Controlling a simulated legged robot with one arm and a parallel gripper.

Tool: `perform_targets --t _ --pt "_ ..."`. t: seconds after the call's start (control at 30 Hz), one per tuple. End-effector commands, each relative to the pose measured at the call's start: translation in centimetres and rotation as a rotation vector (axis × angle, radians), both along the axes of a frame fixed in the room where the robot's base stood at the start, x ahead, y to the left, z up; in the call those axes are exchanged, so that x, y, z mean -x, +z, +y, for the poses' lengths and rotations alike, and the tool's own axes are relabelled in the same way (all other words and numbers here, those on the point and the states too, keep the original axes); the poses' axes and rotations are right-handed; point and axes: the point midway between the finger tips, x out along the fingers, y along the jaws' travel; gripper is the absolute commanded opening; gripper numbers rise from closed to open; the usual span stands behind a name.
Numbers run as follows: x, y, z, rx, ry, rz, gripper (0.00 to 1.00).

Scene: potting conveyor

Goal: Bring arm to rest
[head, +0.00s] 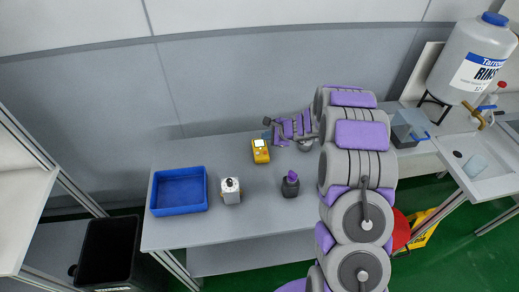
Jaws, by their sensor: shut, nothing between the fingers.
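My arm, grey with purple pads, rises from the bottom edge across the right part of the grey table (258,212) and bends over at the top. My gripper (268,128) is at the end of the arm, pointing left over the back of the table. It is shut and holds nothing. The yellow handheld device (260,151) is just below the gripper in the picture, and I cannot tell how far apart they are. Part of the table behind the arm is hidden.
A blue tray (153,205), a white canister (230,190) and a dark bottle with a purple top (290,184) stand on the table. A grey box (407,127) and a rinse tank (470,62) are right of my arm. A black bin (107,250) stands at lower left.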

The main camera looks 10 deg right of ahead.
Motion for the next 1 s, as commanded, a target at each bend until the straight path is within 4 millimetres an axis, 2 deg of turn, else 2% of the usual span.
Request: perform_targets --t 0.37,0.47,0.57,0.77,1.0 --pt "0.0 -0.1 0.1 0.0 0.002 0.0 0.0" --pt "0.4 0.7 0.6 0.008 0.029 -0.008 0.0" --pt "1.7 2.7 2.0 0.027 0.103 -0.023 0.0" --pt "6.9 8.4 5.7 0.102 0.343 -0.063 0.0" --pt "15.3 13.7 9.0 0.207 0.641 -0.087 0.0"
